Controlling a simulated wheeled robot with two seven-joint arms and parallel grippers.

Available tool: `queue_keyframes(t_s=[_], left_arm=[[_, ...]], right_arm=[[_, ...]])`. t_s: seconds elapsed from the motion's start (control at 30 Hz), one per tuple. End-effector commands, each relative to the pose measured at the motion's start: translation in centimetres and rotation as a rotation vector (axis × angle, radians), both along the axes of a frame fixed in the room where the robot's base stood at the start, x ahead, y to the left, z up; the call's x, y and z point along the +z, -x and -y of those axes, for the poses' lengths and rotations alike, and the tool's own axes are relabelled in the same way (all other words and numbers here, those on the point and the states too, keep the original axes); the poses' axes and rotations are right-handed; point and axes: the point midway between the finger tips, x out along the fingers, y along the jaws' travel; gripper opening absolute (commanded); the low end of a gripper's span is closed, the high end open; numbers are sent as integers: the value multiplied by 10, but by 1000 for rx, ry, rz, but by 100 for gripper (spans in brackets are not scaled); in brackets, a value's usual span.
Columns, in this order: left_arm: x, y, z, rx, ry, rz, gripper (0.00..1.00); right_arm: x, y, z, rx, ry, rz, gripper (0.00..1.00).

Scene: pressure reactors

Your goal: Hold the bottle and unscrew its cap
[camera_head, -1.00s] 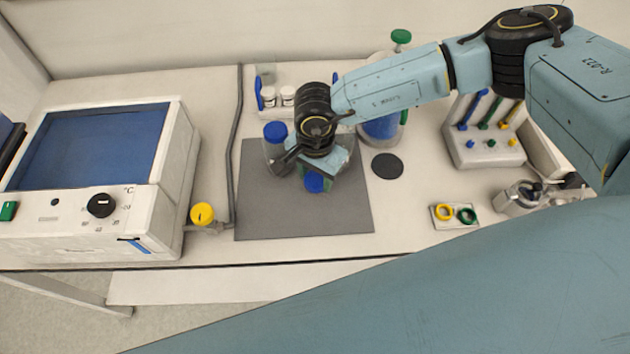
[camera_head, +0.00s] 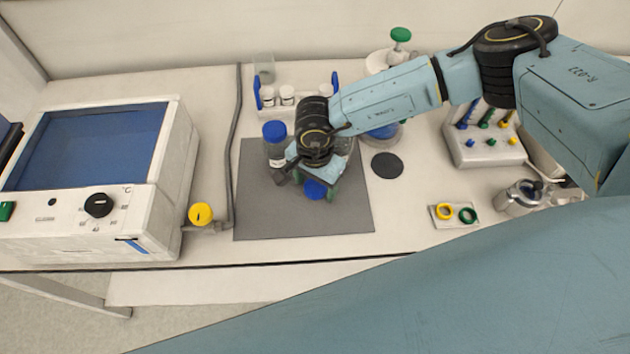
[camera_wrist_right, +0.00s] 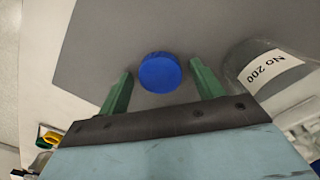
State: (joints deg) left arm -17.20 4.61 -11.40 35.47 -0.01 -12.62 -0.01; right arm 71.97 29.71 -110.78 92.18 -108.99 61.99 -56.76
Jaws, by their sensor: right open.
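A round blue cap (camera_head: 315,190) shows over the grey mat, just below my right gripper in the head view. The right wrist view shows the same cap (camera_wrist_right: 160,73) from above, between the two green fingers. My right gripper (camera_wrist_right: 161,68) is open, with a gap on each side of the cap. Whatever is under the cap is hidden, so I cannot tell whether it sits on a bottle. A clear bottle with a blue lid (camera_head: 275,132) stands left of my gripper. A bottle labelled "No 200" (camera_wrist_right: 268,72) shows at right in the wrist view. My left gripper is not in view.
The grey mat (camera_head: 300,222) has free room in front. A vial rack (camera_head: 287,95) stands behind, a black disc (camera_head: 387,166) right. A tray with yellow and green rings (camera_head: 454,215) lies farther right.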

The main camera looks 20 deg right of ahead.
Motion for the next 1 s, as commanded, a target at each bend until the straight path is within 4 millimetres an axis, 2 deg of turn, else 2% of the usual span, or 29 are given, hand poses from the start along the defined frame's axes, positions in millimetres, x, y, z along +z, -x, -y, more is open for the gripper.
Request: queue_keyframes(t_s=[0.17,0.27,0.5,0.7,0.83,1.0], left_arm=[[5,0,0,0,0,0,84],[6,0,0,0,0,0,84],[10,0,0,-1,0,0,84],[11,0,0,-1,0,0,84],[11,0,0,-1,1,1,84],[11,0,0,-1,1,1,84]], right_arm=[[9,-1,0,0,-1,2,66],[26,-1,0,0,-2,3,66],[79,-1,0,0,-2,3,66],[111,0,0,0,-1,2,66],[121,0,0,0,0,1,66],[124,0,0,0,0,0,66]])
